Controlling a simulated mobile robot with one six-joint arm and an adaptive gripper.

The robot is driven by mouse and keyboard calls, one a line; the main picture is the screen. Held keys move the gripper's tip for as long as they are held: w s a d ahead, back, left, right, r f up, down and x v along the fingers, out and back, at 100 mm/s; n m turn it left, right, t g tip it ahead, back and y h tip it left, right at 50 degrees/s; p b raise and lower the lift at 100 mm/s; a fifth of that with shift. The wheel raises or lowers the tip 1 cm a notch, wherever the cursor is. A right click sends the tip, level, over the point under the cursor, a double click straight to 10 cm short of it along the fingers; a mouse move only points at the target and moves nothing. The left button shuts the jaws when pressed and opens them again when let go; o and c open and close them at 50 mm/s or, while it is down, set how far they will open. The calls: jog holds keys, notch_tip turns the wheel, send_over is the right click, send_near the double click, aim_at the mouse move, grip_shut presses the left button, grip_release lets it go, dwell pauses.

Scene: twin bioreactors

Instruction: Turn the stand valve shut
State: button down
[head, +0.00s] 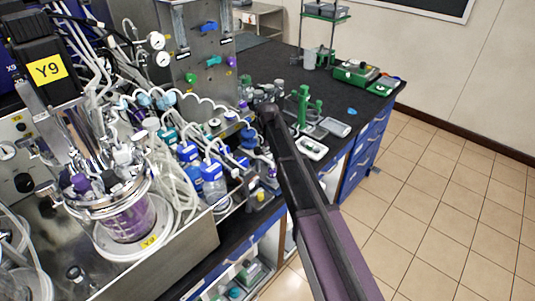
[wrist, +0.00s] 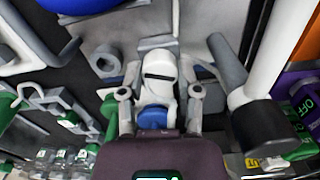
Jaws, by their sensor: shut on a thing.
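In the wrist view my gripper (wrist: 160,92) reaches up from the bottom, with a grey finger on each side of a pale, rounded valve piece (wrist: 160,66). This piece has a dark slot across it. The fingers are closed on it, though their exact contact is partly hidden. A blue part (wrist: 153,117) shows just below the piece, between the fingers. In the head view my dark arm reaches to the crowded bench, and my gripper (head: 266,101) is at the small fittings beside the steel panel. The valve cannot be told apart there.
In the wrist view a thick pale pipe with a black end (wrist: 260,122) stands close at right, beside a green OFF label (wrist: 306,106). In the head view blue-capped bottles (head: 212,180) and a reactor vessel (head: 128,215) stand at left. Floor at right is clear.

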jog(key=m, duration=0.6)
jog(key=shift+m, duration=0.3)
jog(key=m, duration=0.6)
jog(key=shift+m, duration=0.4)
jog(key=shift+c, duration=1.5)
grip_release()
jog(key=shift+n, duration=0.3)
